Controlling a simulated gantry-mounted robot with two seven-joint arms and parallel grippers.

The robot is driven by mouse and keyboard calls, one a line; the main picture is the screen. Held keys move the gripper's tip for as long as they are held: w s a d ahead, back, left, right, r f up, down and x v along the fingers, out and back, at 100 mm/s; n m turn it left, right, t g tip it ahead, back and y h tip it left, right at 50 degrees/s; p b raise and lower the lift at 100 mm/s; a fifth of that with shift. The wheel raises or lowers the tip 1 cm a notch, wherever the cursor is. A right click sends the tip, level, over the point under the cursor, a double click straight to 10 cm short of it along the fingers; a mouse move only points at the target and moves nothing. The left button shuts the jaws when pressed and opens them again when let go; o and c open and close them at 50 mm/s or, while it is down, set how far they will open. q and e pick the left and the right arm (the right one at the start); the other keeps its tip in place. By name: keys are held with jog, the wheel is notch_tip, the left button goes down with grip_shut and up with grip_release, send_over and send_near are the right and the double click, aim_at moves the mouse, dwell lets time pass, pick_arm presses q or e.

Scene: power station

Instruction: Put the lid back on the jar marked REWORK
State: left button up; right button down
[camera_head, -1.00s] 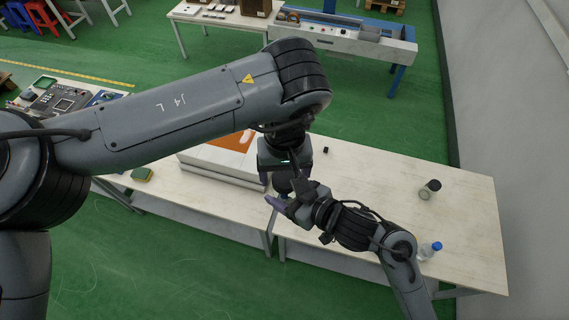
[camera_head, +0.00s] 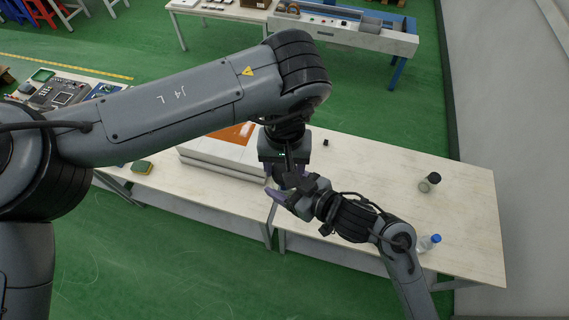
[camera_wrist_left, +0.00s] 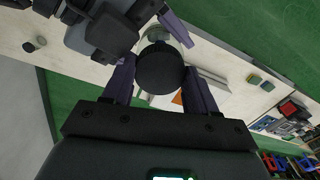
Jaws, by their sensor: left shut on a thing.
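A black ribbed lid (camera_wrist_left: 160,68) sits between the purple fingers of my left gripper (camera_wrist_left: 158,82), which is shut on it. Behind the lid, part of a clear glass jar (camera_wrist_left: 174,36) shows beside a purple finger of my right gripper. Whether the lid touches this jar cannot be told. In the head view my left gripper (camera_head: 279,173) points down close above my right gripper (camera_head: 284,192), near the table's front edge. The two grippers hide the lid and jar there. Whether the right fingers are closed on the jar is hidden. No REWORK marking is readable.
A dark-lidded jar (camera_head: 429,183) and a blue-capped bottle (camera_head: 429,243) stand on the right of the table (camera_head: 370,185). A white box with an orange top (camera_head: 233,137) lies left of the grippers. A yellow-green sponge (camera_head: 142,168) is further left.

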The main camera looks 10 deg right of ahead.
pick_arm(q)
jog(key=shift+m, duration=0.7)
jog(key=o, duration=1.2)
jog(key=shift+c, duration=0.2)
jog(key=shift+d, duration=0.1)
jog(key=shift+s+d, duration=0.1)
jog(key=shift+r, duration=2.25)
